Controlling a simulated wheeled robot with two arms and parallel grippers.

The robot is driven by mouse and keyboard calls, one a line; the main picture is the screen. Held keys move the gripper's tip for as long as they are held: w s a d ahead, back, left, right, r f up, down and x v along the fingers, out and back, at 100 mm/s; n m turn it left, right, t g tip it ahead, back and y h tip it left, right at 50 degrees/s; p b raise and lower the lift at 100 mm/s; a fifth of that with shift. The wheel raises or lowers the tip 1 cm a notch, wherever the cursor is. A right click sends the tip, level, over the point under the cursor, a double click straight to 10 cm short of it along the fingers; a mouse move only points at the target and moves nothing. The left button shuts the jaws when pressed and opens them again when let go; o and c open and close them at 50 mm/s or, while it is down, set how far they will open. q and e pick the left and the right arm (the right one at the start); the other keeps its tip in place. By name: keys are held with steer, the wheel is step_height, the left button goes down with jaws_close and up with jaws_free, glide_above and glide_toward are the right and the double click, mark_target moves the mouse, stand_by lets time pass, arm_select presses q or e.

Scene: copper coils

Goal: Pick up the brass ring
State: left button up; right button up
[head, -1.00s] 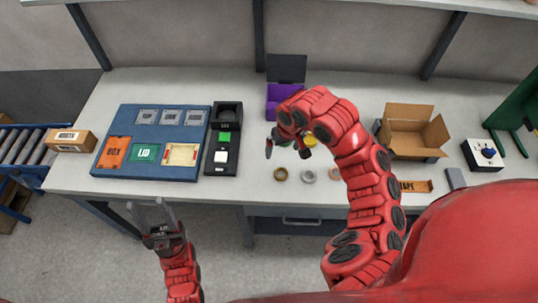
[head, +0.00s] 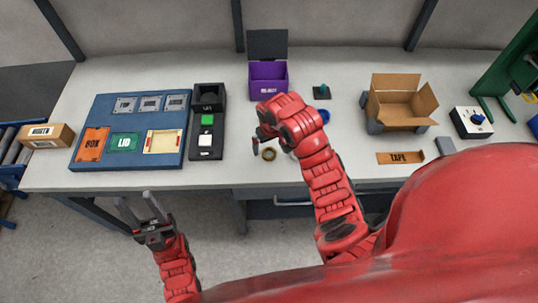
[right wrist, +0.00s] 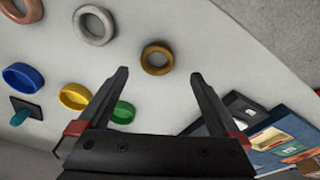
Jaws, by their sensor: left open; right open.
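The brass ring (right wrist: 158,71) lies flat on the pale table, just beyond and roughly between my right gripper's fingertips in the right wrist view. In the head view the brass ring (head: 268,160) shows near the table's front edge, close below my right gripper (head: 260,139). In the right wrist view the right gripper (right wrist: 160,76) is open with nothing between its fingers. My left gripper (head: 135,210) is open and empty, in front of the table at the lower left.
A silver ring (right wrist: 80,30) and a copper ring (right wrist: 30,18) lie beside the brass ring. Blue (right wrist: 24,88), yellow (right wrist: 76,106) and green (right wrist: 124,117) rings lie nearby. A purple bin (head: 268,88), a cardboard box (head: 398,112) and a blue board (head: 82,143) stand around.

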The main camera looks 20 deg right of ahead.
mark_target(269, 155)
steer(key=f+p, duration=0.2)
steer(key=f, duration=0.1)
steer(key=shift+d, duration=0.2)
steer(key=shift+w+f, duration=0.15)
steer(key=shift+f, duration=0.7)
steer(key=shift+w, duration=0.1)
jaws_close()
steer(key=shift+r, duration=0.1)
